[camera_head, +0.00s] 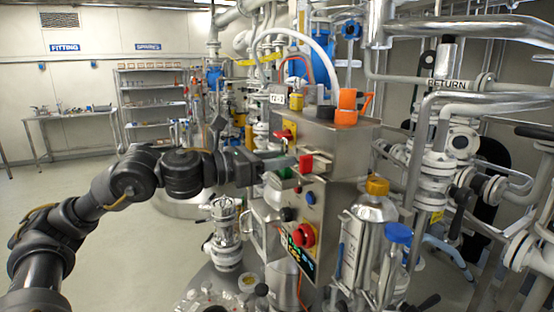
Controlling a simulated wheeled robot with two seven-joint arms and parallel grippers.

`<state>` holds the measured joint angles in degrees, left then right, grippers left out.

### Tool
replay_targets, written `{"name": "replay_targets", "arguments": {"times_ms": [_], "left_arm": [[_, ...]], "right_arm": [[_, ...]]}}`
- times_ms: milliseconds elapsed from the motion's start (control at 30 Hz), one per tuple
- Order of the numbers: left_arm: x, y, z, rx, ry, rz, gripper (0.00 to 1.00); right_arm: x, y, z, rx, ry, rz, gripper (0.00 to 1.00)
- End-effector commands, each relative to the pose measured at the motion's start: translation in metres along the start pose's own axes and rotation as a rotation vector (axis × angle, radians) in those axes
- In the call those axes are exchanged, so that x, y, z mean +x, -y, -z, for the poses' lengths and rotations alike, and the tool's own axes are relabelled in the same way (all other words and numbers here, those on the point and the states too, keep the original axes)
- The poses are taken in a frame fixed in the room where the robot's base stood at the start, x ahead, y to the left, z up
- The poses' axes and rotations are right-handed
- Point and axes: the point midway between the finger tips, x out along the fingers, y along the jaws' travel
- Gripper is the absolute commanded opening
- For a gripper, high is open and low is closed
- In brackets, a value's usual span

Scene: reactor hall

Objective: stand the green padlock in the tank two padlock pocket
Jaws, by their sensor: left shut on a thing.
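My left gripper (278,164) reaches in from the left to the front of a grey metal control cabinet (335,150). It is shut on the green padlock (286,173), which is small and partly hidden by the fingers. A red block-like part (306,163) is just right of the fingertips. I cannot tell whether the padlock touches the cabinet. The padlock pocket for tank two cannot be made out clearly. A T2-2 tag (277,99) is at the cabinet's upper left. My right gripper does not clearly show.
An orange item (347,107) and a yellow one (296,101) are on the cabinet top. A red button (303,235) is lower on its front. A steel vessel with a yellow cap (377,187) stands to the right. Pipes crowd the right side; open floor lies left.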

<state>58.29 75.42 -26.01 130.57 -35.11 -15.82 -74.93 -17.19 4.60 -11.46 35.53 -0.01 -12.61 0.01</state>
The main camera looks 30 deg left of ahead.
Motion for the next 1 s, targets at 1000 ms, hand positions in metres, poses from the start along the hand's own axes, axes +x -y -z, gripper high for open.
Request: {"name": "replay_targets", "arguments": {"times_ms": [1000], "left_arm": [[-0.0002, 0.0000, 0.0076, 0.000, 0.001, 0.000, 0.16]], "right_arm": [[0.0094, 0.0003, -0.0008, 0.000, 0.000, 0.000, 0.00]]}}
